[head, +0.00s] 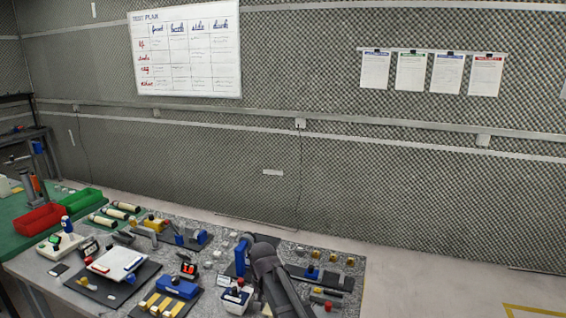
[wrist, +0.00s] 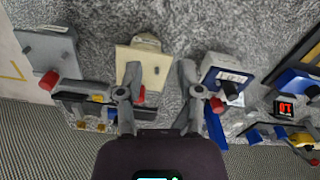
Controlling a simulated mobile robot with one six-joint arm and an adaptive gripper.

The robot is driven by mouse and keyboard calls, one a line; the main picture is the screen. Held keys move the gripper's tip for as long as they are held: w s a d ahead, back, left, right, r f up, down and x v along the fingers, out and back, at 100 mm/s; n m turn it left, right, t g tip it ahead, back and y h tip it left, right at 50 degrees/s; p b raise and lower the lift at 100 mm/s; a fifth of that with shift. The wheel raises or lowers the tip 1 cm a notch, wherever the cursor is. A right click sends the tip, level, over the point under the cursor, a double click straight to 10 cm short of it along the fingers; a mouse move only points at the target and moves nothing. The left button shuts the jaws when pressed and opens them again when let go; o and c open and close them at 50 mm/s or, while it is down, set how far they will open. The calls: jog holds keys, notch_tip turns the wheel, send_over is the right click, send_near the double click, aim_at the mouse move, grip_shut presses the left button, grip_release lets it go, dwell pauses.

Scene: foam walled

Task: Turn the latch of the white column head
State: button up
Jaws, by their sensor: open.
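In the wrist view, a cream-white block (wrist: 150,66), which I take for the white column head, stands on the grey mottled bench top. A small red part (wrist: 140,96), perhaps its latch, shows at its lower edge beside the left finger. My gripper (wrist: 160,72) is open, its two fingers apart and nothing held between them. The left finger overlaps the block in the picture; the right finger is to the right of it. I cannot tell whether either touches. In the head view my dark arm (head: 268,268) covers most of this spot.
A white-and-blue unit with a black knob (wrist: 222,82) stands close right of the gripper. A grey unit with a red knob (wrist: 48,80) is at left. A blue clamp-like part (head: 243,253) stands beside my arm. The foam wall (head: 300,190) rises behind the crowded bench.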

jog(key=s+d+f+b, duration=0.3)
jog(key=s+d, duration=0.3)
jog(key=d, duration=0.5)
jog(key=s+d+f+b, duration=0.4)
jog(key=s+d, duration=0.3)
jog(key=d, duration=0.4)
jog(key=shift+d+f+n, duration=0.2)
jog(key=shift+d+n, duration=0.15)
jog(key=shift+n, duration=0.05)
